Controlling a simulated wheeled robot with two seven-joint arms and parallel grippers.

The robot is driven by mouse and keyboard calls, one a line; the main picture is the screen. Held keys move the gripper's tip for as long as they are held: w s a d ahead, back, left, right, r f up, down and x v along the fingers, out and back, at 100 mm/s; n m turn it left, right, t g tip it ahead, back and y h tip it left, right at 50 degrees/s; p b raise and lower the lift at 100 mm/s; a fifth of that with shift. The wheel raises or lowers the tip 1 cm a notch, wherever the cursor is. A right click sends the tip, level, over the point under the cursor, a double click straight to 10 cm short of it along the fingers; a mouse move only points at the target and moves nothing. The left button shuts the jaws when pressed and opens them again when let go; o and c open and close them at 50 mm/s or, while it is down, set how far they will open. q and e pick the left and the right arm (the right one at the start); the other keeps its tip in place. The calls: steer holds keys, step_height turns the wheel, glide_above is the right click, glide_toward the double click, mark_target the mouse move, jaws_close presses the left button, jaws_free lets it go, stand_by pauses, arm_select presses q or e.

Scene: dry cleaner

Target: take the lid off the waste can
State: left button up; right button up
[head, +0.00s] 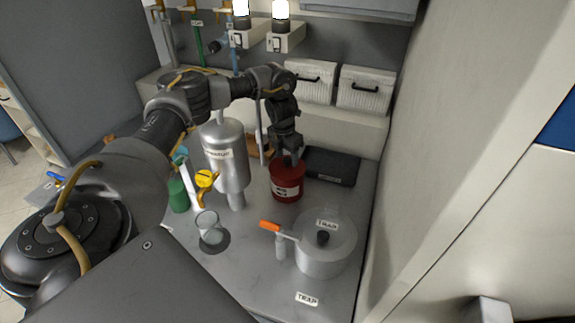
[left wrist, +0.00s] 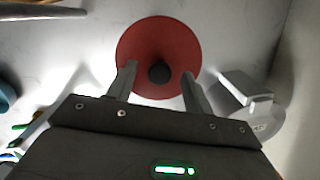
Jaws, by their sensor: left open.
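The waste can is a red can (head: 286,188) with a pale label, standing on the grey counter in the head view. Its round red lid (left wrist: 158,45) with a dark knob (left wrist: 160,73) shows from above in the left wrist view. My left gripper (head: 290,157) is above the can, pointing down. In the left wrist view its two fingers (left wrist: 157,88) are open, one on each side of the knob, with gaps between. I cannot tell how far the fingertips are above the lid. The gripper hides part of the lid in the head view. My right gripper is not in view.
A grey pot labelled TRAP (head: 325,253) with an orange-handled valve (head: 270,225) stands in front. A metal cylinder (head: 226,160) and a glass beaker (head: 208,222) stand left. A black flat box (head: 331,166) lies right behind the can. A wall (head: 460,130) bounds the right.

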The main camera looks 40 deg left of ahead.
arm_select(q)
steer(key=shift+f, duration=0.5)
steer(key=shift+s+r, duration=0.15)
steer(key=c, duration=1.1)
